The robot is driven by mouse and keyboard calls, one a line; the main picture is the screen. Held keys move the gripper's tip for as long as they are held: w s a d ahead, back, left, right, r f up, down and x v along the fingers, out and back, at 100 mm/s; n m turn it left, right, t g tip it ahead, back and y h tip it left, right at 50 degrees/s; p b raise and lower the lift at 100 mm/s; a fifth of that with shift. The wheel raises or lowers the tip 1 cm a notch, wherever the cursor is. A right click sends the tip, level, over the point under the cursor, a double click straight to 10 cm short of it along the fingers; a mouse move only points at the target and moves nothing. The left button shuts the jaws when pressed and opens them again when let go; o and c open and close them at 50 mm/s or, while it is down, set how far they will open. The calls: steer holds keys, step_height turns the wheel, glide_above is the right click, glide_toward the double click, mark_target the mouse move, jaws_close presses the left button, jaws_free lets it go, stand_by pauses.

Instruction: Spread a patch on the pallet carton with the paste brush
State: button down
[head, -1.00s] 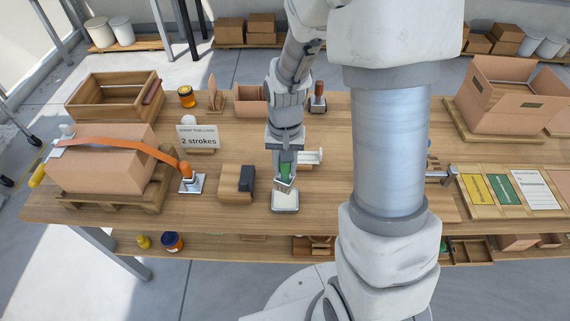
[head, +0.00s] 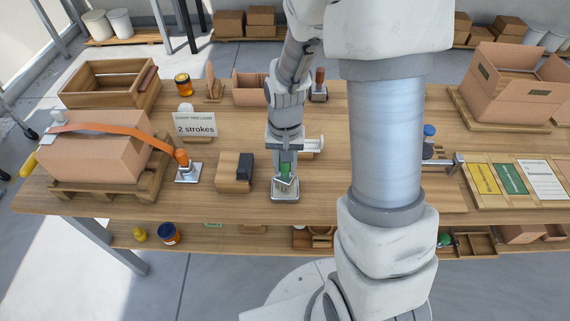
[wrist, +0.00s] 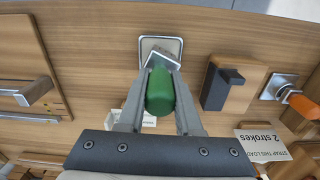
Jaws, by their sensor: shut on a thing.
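My gripper (head: 285,177) points down at the front middle of the bench, shut on the green handle of the paste brush (wrist: 160,92). The brush's pale head is at a shallow square metal paste tray (head: 286,197), which also shows in the wrist view (wrist: 174,45). I cannot tell whether the bristles touch the tray's contents. The pallet carton (head: 90,155) is a closed brown box on a small wooden pallet (head: 105,190) at the bench's left. An orange strap (head: 110,130) runs over it. I see no clear paste patch on it.
Between the tray and the carton stand a wooden block with a dark piece (head: 236,176) and an orange-handled tool (head: 183,168). A sign reading "2 strokes" (head: 197,125) stands behind them. An open carton (head: 510,85) and coloured cards (head: 512,178) are at the right.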

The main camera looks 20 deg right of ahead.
steer(key=shift+f+b, duration=0.6)
steer(key=shift+f, duration=0.15)
stand_by(1.6)
steer(key=shift+r, duration=0.1)
steer(key=shift+r+p, duration=2.75)
steer(key=shift+r, duration=0.75)
steer(key=shift+w, duration=0.1)
steer(key=shift+w+f+n, duration=0.3)
steer(key=shift+w+n, duration=0.35)
steer(key=shift+w, duration=0.2)
steer(key=shift+w+f+n, duration=0.3)
steer(key=shift+w+n, duration=0.4)
steer(key=shift+w, duration=0.1)
steer(key=shift+w+f+n, duration=0.3)
steer(key=shift+w+n, duration=0.35)
steer(key=shift+w, duration=0.2)
